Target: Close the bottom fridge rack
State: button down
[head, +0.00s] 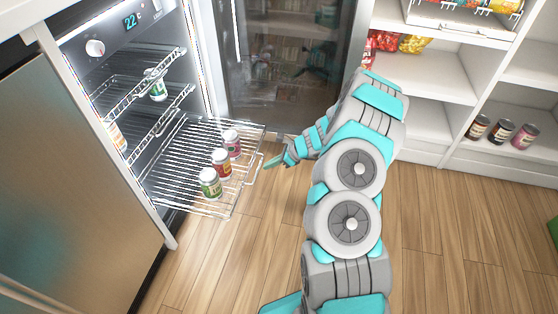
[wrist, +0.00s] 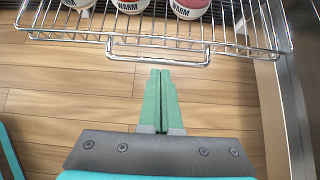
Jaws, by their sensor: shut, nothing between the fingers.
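The bottom fridge rack (head: 180,185) is a wire shelf pulled well out of the open fridge (head: 95,75). It bears three cans: a green one (head: 210,183), a red one (head: 222,163) and a dark pink one (head: 232,143). My gripper (head: 268,164) is shut and empty, in front of the rack's front edge. In the wrist view the shut fingers (wrist: 160,74) point at the rack's handle (wrist: 158,52), just short of it or close beneath it; whether they touch is unclear. The lower parts of the cans show beyond the front rail (wrist: 235,48).
Upper racks (head: 140,78) sit inside the fridge, one holding a green-labelled can (head: 155,84). The open glass door (head: 290,60) stands behind the rack. White shelves (head: 440,85) with cans and snack bags are at right. The wooden floor (head: 440,225) is clear.

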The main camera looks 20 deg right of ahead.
aim_at(251, 166)
jog(key=shift+w+a+f, duration=0.15)
jog(key=shift+w+a, duration=0.5)
jog(key=shift+a, duration=0.3)
jog(key=shift+w+a+f, duration=0.15)
jog(key=shift+w+a, duration=0.5)
jog(key=shift+a, duration=0.25)
